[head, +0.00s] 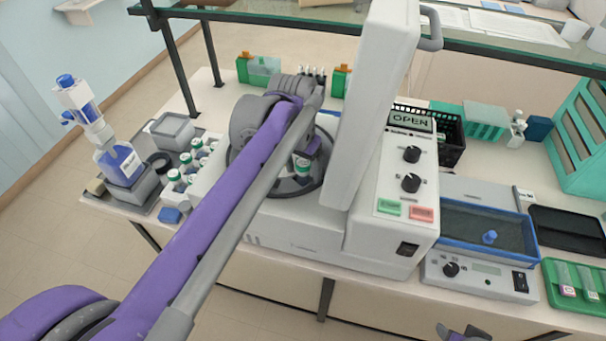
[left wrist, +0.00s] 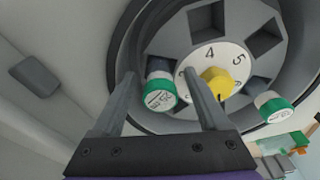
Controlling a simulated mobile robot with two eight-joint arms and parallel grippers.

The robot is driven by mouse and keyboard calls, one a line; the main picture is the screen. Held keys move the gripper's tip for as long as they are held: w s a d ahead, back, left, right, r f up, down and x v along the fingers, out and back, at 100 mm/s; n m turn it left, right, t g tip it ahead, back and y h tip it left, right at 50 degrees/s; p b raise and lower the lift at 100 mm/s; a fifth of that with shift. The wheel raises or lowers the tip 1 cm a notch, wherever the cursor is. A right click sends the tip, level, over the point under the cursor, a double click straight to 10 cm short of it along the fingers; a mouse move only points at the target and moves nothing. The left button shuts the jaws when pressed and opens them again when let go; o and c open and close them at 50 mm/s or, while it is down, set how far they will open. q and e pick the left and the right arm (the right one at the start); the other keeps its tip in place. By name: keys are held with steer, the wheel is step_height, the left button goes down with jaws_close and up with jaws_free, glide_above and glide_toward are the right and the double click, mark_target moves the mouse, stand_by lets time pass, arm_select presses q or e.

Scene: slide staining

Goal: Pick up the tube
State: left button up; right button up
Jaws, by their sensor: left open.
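The tube (left wrist: 161,92), with a green lettered cap and a white body, sits tilted in a slot of the centrifuge rotor (left wrist: 217,58). My left gripper (left wrist: 160,80) is open, one finger on each side of this tube; I cannot tell whether they touch it. In the head view my left gripper (head: 306,150) reaches into the open centrifuge (head: 310,228), close to a green-capped tube (head: 302,167). A second green-capped tube (left wrist: 273,107) sits across the rotor. Part of what looks like my right gripper (head: 463,333) shows at the bottom edge; its jaws are unclear.
The raised centrifuge lid (head: 372,90) stands just right of my left gripper. The rotor has a yellow hub (left wrist: 216,82) and empty slots. A rack of white bottles (head: 188,170) stands left. A blue-rimmed bath (head: 487,228) stands right. A glass shelf (head: 500,50) crosses behind.

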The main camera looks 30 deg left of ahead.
arm_select(q)
jaws_close()
stand_by(0.3)
